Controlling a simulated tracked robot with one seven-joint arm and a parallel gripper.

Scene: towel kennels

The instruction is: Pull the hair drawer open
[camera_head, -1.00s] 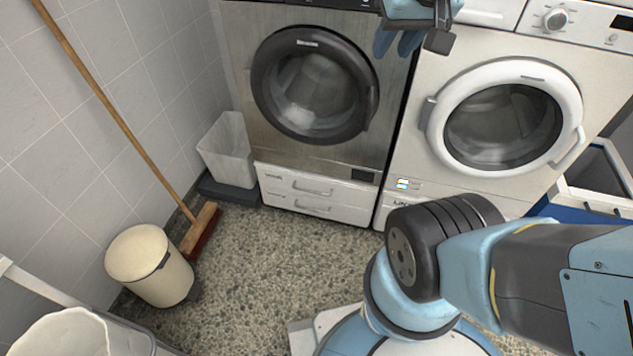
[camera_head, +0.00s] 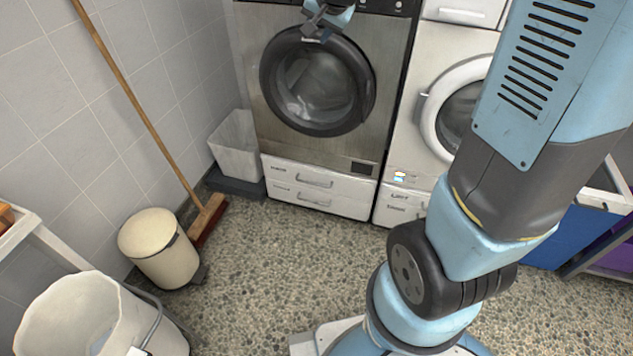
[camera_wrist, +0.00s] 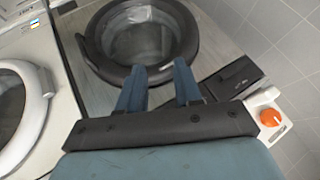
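White drawers sit under the dark grey machine: an upper drawer (camera_head: 316,179) and a lower drawer (camera_head: 314,201), each with a bar handle and a small label. More labelled white drawer fronts (camera_head: 398,205) show under the white machine, partly behind my arm. The labels are too small to read, so I cannot tell which is the hair drawer. All these fronts look closed. My gripper (camera_head: 318,38) is in front of the top of the grey machine's round door, well above the drawers. In the wrist view its two blue fingers (camera_wrist: 160,84) are apart with nothing between them.
A cream pedal bin (camera_head: 155,245), a broom (camera_head: 150,120) and a grey bin (camera_head: 236,148) stand along the left wall. A white bucket (camera_head: 85,310) is at front left. The speckled floor (camera_head: 290,250) before the drawers is clear. A blue crate (camera_head: 570,238) stands at right.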

